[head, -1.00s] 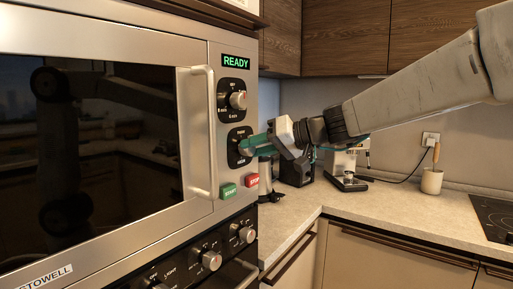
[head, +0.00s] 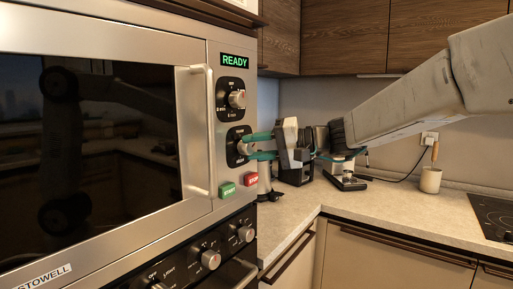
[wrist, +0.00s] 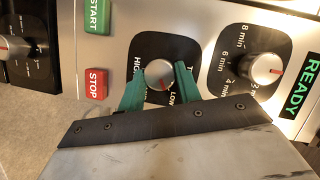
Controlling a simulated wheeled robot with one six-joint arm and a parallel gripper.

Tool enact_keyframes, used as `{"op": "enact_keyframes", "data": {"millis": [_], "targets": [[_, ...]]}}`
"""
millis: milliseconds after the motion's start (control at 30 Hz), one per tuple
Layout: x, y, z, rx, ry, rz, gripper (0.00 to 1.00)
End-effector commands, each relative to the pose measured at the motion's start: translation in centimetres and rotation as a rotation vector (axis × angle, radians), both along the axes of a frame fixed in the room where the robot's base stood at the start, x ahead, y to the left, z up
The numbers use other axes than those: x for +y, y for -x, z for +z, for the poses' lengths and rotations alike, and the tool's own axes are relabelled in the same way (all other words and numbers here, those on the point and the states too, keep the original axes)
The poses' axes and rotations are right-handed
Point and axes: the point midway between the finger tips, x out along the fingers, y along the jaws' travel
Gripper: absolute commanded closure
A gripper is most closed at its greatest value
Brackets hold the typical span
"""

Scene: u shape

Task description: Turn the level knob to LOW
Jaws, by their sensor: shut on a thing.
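The level knob (head: 243,147) is a round silver knob on a black plate, the lower of two on the oven's control panel. In the wrist view the knob (wrist: 159,72) has a small red mark, and HIGH and LOW are printed on the plate around it.
The minutes knob (head: 237,99) sits above, close to the fingers. The green START button (head: 226,190) and red STOP button (head: 251,180) are below. A READY display (head: 235,61) tops the panel. The door handle (head: 202,130) stands out to the left. A coffee machine is behind my gripper.

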Motion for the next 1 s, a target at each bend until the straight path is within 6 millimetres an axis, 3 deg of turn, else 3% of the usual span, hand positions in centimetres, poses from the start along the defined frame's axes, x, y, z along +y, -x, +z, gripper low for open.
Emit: {"op": "enact_keyframes", "data": {"millis": [367,400,467,767,1000], "targets": [[-0.1,-0.1,-0.1,0.003,-0.001,-0.003,0.89],[-0.1,-0.1,-0.1,0.003,-0.001,-0.003,0.55],[-0.1,0.0,0.0,0.003,-0.001,-0.003,0.44],[-0.3,0.0,0.0,0.002,-0.001,-0.001,0.44],[-3.5,0.9,0.5,0.001,-0.001,-0.006,0.44]]}}
